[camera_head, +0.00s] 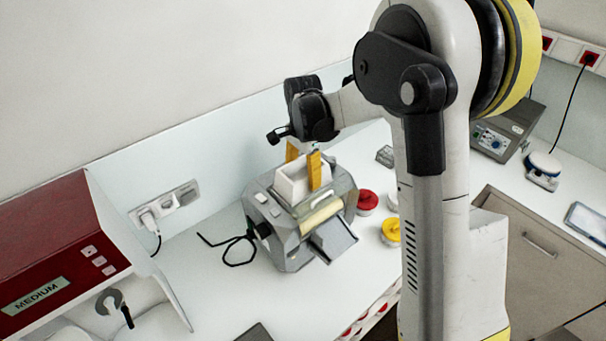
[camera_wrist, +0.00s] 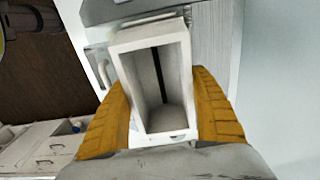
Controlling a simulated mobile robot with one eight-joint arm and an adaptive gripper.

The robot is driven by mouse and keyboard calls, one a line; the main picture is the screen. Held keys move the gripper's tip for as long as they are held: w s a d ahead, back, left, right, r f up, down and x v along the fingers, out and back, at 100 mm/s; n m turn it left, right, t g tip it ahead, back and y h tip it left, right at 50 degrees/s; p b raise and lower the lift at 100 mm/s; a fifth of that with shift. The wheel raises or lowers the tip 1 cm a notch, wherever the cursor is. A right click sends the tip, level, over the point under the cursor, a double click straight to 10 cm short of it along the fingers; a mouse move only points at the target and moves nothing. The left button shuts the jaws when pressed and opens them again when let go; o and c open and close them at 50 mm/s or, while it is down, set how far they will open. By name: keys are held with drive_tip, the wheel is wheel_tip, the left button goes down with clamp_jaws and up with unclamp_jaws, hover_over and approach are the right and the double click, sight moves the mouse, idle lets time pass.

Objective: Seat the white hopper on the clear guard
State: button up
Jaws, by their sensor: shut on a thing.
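The white hopper (camera_head: 291,188) is an open rectangular box over the top of the grey mill (camera_head: 289,246). My gripper (camera_head: 303,172) comes down from above with its orange-yellow fingers shut on the hopper's two sides. The wrist view shows the hopper (camera_wrist: 181,60) upright between the fingers, with its open top facing the camera and a dark slit inside. The hopper's lower end is hidden, so I cannot tell whether it touches what is below. I cannot make out the clear guard for certain; a pale roller (camera_head: 320,213) shows in front of the hopper.
A dark tray (camera_head: 334,238) juts from the mill's front. A red-lidded jar (camera_head: 367,201) and a yellow-lidded jar (camera_head: 390,231) stand to its right. A red machine (camera_head: 65,250) marked MEDIUM stands further left. Counter between them is mostly clear.

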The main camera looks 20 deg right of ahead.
drive_tip(key=shift+f, duration=0.15)
drive_tip(key=o, duration=1.4)
drive_tip(key=shift+c, duration=0.2)
wheel_tip(320, 180, up, 12)
drive_tip(key=s+f+n+t+b, duration=0.7)
drive_tip(key=s+f+n+b, duration=0.6)
drive_tip(key=s+f+b, duration=1)
drive_tip(key=b, duration=0.3)
drive_tip(key=shift+f+n, duration=0.3)
